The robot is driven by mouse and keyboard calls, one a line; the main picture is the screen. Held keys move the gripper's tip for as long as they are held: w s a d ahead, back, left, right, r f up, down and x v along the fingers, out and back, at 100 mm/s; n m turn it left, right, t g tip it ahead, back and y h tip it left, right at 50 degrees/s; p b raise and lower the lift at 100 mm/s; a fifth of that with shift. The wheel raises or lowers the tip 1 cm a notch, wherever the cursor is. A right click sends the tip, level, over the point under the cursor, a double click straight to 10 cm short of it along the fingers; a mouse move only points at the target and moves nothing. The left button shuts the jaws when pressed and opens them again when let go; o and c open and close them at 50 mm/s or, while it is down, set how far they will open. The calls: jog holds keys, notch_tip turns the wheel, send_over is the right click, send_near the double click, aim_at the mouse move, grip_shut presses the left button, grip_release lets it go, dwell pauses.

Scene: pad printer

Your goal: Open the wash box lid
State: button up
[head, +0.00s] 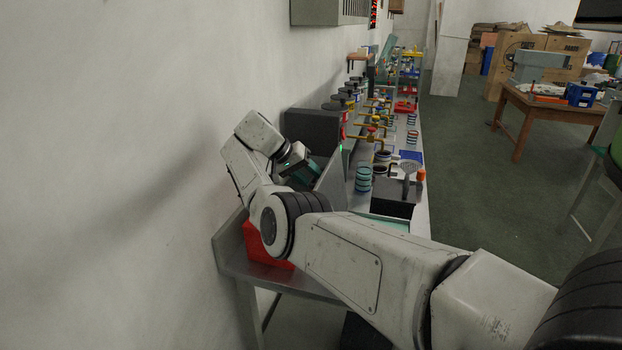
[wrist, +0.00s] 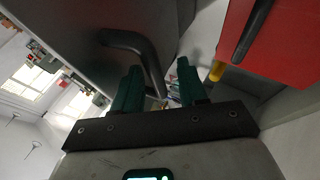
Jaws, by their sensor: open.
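A grey panel (wrist: 75,35) with a black bar handle (wrist: 128,42) fills the upper left of the wrist view; it looks like the wash box lid, though no label shows. My gripper (wrist: 160,78) has two green fingers, open and apart. One end of the handle shows in the gap between them; I cannot tell whether they touch it. In the head view, my gripper (head: 300,172) is bent down at a dark grey box (head: 312,128) near the wall. A grey panel (head: 333,182) stands beside it. My arm hides part of this area.
A red box (head: 262,245) sits at the bench's near end. The wrist view shows a red body (wrist: 285,45) with a dark handle and a yellow part (wrist: 216,71) close on the right. Jars and fixtures line the bench (head: 418,215).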

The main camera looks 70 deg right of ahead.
jog(key=b+v, duration=0.2)
jog(key=v, duration=0.8)
jog(key=shift+a+r, duration=0.1)
jog(key=shift+a, duration=0.05)
